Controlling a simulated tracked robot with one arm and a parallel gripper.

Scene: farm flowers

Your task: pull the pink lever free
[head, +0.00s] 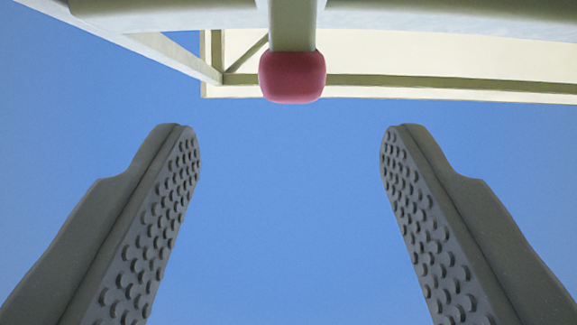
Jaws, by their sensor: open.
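The pink lever shows as a rounded pink knob (292,77) at the top middle of the head view. It sits on the end of a pale post (292,25) that comes down from a pale beam. My gripper (290,140) is open and empty, with its two grey studded fingers spread wide apart. In the picture the knob is above the fingertips and lies between them from side to side, apart from both. How far it is in depth I cannot tell.
A pale beam (430,18) crosses the top of the view. Behind it is a cream panel (450,55) with a greenish rail (450,84) and a slanted strut (165,52) at the left. Clear blue sky fills the room between and around the fingers.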

